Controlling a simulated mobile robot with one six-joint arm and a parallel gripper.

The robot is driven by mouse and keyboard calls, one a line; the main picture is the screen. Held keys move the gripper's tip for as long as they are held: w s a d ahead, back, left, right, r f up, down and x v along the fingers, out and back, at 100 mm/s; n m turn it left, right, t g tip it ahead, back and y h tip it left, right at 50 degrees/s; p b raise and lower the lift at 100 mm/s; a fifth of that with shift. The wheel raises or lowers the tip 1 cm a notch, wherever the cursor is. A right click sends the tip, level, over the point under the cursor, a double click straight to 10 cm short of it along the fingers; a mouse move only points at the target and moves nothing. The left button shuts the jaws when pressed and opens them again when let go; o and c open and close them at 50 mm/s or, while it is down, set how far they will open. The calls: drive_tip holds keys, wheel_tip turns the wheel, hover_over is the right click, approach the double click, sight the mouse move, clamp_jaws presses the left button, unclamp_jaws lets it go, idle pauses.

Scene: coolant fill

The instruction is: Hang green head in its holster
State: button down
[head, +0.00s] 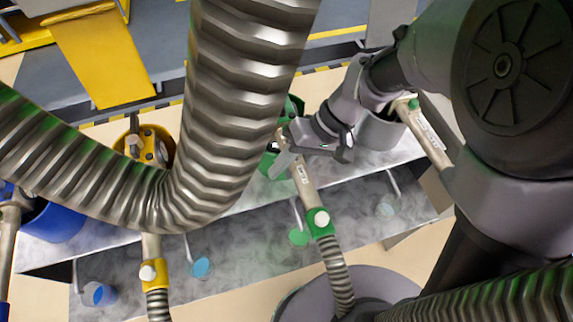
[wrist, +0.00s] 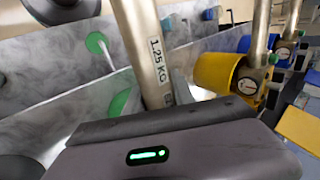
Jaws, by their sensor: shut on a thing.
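The green head is a metal tube (head: 305,182) with a green collar (head: 318,220) and a ribbed hose below it. My gripper (head: 288,150) is shut on the tube near its upper end. In the wrist view the tube (wrist: 143,45) stands beyond my gripper body and carries a "1.25 KG" label. The green holster (head: 272,164) is a green cup on the light bench, right behind my gripper and partly hidden by it and by a large hose. I cannot tell whether the head's tip is inside the cup or only in front of it.
A large corrugated hose (head: 235,90) crosses the head view. The yellow holster (head: 128,146) with its head, and a blue holster (head: 55,222), stand to the left. A grey holster (head: 382,132) stands to the right. In the wrist view the yellow holster (wrist: 214,72) is at right.

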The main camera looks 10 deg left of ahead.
drive_tip(key=shift+f+b, duration=0.6)
drive_tip(key=shift+f, duration=0.05)
drive_tip(key=c, duration=1)
unclamp_jaws()
drive_tip(key=shift+o, duration=0.2)
drive_tip(key=p+v, duration=0.6)
drive_tip(key=v, duration=1.1)
drive_tip(key=shift+r, duration=0.15)
drive_tip(key=shift+d, duration=0.15)
drive_tip(key=s+d+f+m+t+h+b, duration=0.3)
drive_tip(key=s+d+m+t+b, duration=0.6)
drive_tip(key=s+d+m, duration=0.1)
drive_tip(key=shift+s+m+h, duration=0.3)
drive_tip(key=shift+m+h, duration=0.1)
